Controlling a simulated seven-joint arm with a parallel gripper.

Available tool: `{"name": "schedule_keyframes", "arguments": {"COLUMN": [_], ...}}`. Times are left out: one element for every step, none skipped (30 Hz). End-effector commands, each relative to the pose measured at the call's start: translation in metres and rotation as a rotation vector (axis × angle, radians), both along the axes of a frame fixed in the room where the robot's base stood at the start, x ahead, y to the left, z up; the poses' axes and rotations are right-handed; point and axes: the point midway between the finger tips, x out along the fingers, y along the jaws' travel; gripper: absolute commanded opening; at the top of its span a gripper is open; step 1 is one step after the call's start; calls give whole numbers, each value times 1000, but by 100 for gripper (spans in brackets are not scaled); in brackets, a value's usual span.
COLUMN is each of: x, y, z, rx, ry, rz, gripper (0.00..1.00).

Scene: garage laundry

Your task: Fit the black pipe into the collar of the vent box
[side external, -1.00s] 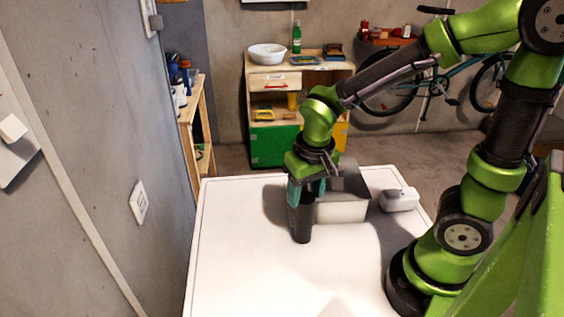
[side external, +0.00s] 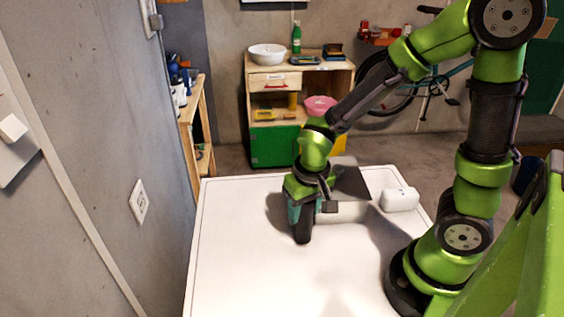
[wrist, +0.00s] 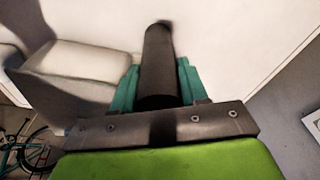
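The black pipe (side external: 303,232) stands upright on the white table, its lower end at the tabletop. My gripper (side external: 305,212) points down around the pipe's upper part, with a teal finger on each side. In the wrist view, the pipe (wrist: 158,65) lies between the teal fingers of my gripper (wrist: 158,72). Whether the fingers press on it is not clear. The vent box (side external: 350,212), pale with a dark grey slanted panel, stands just behind and right of my gripper, partly hidden by it. It seems to show at the left in the wrist view (wrist: 85,60). Its collar is not clearly visible.
A small white rounded object (side external: 400,199) sits right of the vent box. The front and left of the white table (side external: 245,275) are clear. A grey wall (side external: 90,130) runs along the left. A cabinet (side external: 275,100) stands behind the table.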

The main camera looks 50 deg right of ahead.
Motion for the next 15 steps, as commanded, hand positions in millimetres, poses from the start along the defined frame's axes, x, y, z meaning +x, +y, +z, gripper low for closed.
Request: {"name": "schedule_keyframes", "arguments": {"x": [0,0,0,0,0,0,0,1,1,1,2,2,2,1,2], "y": [0,0,0,0,0,0,0,0,0,0,0,0,0,0,0], "z": [0,0,0,0,0,1,1,3,6,9,13,20,26,32,41], "rx": [0,0,0,0,0,1,1,0,0,0,1,1,1,2,1], "ry": [-1,-1,-1,-1,-1,-1,-1,-2,-3,-5,-6,-8,-8,-8,-10], "rz": [0,0,0,0,0,0,0,-1,-1,-1,-1,-1,-1,-1,-1], "gripper": [13,13,13,13,13,13,13,13,13,13,13,13,13,13,13]}}
